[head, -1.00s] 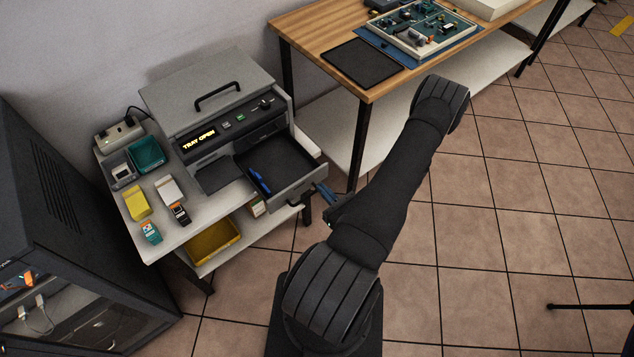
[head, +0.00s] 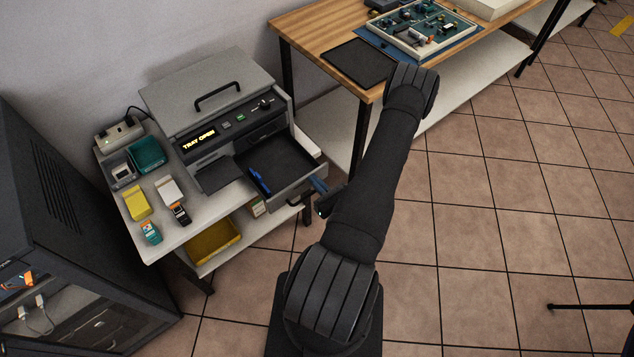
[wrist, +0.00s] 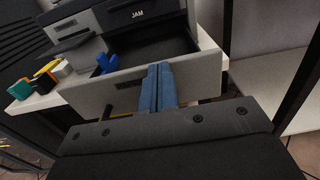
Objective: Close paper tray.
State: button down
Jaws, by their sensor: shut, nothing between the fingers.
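The paper tray (head: 297,190) is pulled out of the front of the grey printer (head: 208,88), and a blue object (head: 258,181) lies inside it. The printer's display (head: 199,141) reads "TRAY OPEN". My gripper (head: 316,184) is shut and empty, close to the tray's front panel at its right part. In the wrist view, my blue fingers (wrist: 157,82) are together in front of the tray's front panel (wrist: 205,72). I cannot tell whether they touch it. The fingers and the gripper body hide part of the panel.
The printer stands on a white table (head: 180,236) with a green bin (head: 147,153), a yellow block (head: 136,203) and small items at its left. A yellow bin (head: 214,240) sits on the shelf below. A wooden workbench (head: 320,30) stands at the right, close to my arm.

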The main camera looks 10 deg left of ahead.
jog(key=x, duration=1.9)
jog(key=shift+w+a, duration=0.2)
jog(key=shift+a, duration=0.05)
jog(key=v, duration=1.4)
jog(key=shift+s+d, duration=0.2)
jog(key=shift+s, duration=0.05)
jog(key=shift+w+a, duration=0.1)
send_over(282, 155)
jog(key=shift+w, duration=0.15)
jog(key=c, duration=2.1)
grip_release()
